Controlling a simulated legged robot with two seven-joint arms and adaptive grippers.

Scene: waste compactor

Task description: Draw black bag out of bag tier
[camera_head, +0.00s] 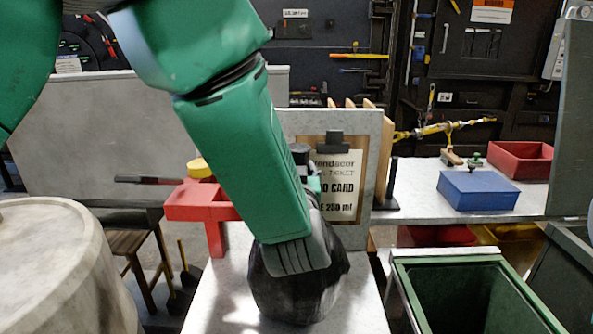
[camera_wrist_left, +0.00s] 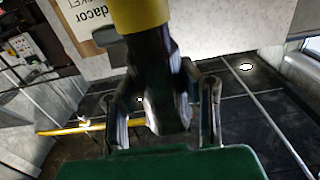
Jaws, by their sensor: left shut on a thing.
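My left gripper (camera_wrist_left: 165,110) is shut on the dark neck of the black bag (camera_wrist_left: 150,55) in the left wrist view, with a finger on either side of it. A yellow part (camera_wrist_left: 140,14) sits directly against the bag at the top of that view; I cannot tell whether it belongs to the bag tier. In the head view the black bag (camera_head: 300,295) bulges on the light worktop, below the end of my green left arm, which hides its upper part. A red stand with a yellow top (camera_head: 200,190), possibly the bag tier, stands left of the arm. My right gripper is not in view.
A clipboard (camera_head: 336,185) hangs on a grey panel behind the bag. An open green bin (camera_head: 445,262) is at the right. A blue box (camera_head: 478,190) and a red tray (camera_head: 521,158) stand on the back-right bench. A round pale drum (camera_head: 55,270) fills the front left.

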